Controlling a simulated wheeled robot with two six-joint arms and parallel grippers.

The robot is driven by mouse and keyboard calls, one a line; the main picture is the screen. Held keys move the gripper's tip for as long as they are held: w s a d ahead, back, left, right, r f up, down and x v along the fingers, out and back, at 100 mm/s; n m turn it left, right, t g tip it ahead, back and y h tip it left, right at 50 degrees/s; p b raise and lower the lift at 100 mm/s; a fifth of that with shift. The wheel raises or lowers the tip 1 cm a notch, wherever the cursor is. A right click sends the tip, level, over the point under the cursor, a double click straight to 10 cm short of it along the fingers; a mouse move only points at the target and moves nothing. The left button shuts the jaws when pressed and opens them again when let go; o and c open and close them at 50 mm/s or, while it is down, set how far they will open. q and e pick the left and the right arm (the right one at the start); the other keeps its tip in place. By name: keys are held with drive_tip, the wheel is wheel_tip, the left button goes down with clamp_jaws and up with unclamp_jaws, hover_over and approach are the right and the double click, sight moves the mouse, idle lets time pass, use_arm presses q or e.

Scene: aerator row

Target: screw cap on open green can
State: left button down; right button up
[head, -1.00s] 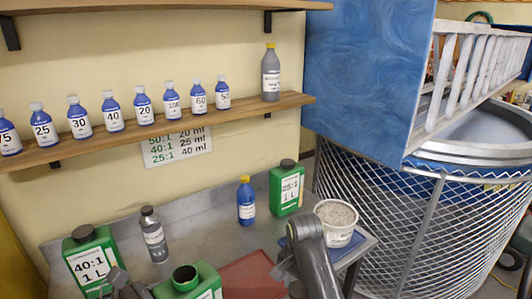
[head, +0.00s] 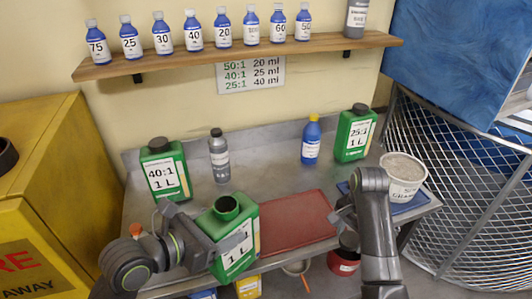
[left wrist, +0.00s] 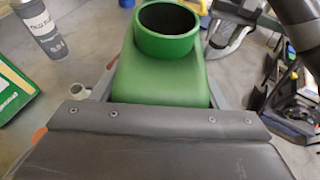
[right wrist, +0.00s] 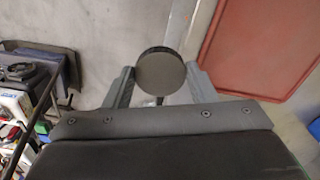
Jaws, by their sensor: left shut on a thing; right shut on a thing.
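The open green can (head: 238,255) has a bare round neck with no cap on it. My left gripper (head: 225,246) is shut on the can at the front edge of the bench, and the can looks slightly tilted. In the left wrist view the can's neck (left wrist: 167,45) faces the camera, between the fingers. My right gripper (right wrist: 160,85) is shut on a round black cap (right wrist: 161,72), seen in the right wrist view. In the head view my right gripper (head: 345,212) is right of the can, well apart from it, and the cap cannot be made out.
A capped 40:1 green can (head: 165,172), a grey bottle (head: 219,158), a blue bottle (head: 311,140) and a capped 25:1 can (head: 354,134) stand along the bench's back. A red tray (head: 300,222) lies bare mid-bench. A white tub (head: 403,180) stands at right.

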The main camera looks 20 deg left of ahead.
sight(239, 228)
use_arm(q)
drive_tip(key=shift+r, duration=0.15)
drive_tip(key=shift+w+d+r+m+g+h, duration=0.2)
drive_tip(key=shift+d+m+g+h, duration=0.4)
drive_tip(key=shift+d+m+h, duration=0.35)
drive_tip(key=shift+w+d+r+m+g+h, duration=0.15)
drive_tip(key=shift+d+m+g+h, duration=0.55)
drive_tip(key=shift+d, duration=0.35)
drive_tip(key=w+d+r+m+g+h, duration=0.1)
drive_tip(key=d+m+g+h, duration=0.2)
drive_tip(key=d+m+g, duration=0.6)
drive_tip(key=shift+w+d+h, duration=0.15)
drive_tip(key=shift+d+h, duration=0.2)
drive_tip(key=shift+d, duration=0.55)
drive_tip(key=shift+r+g, duration=0.15)
drive_tip(key=shift+g, duration=0.15)
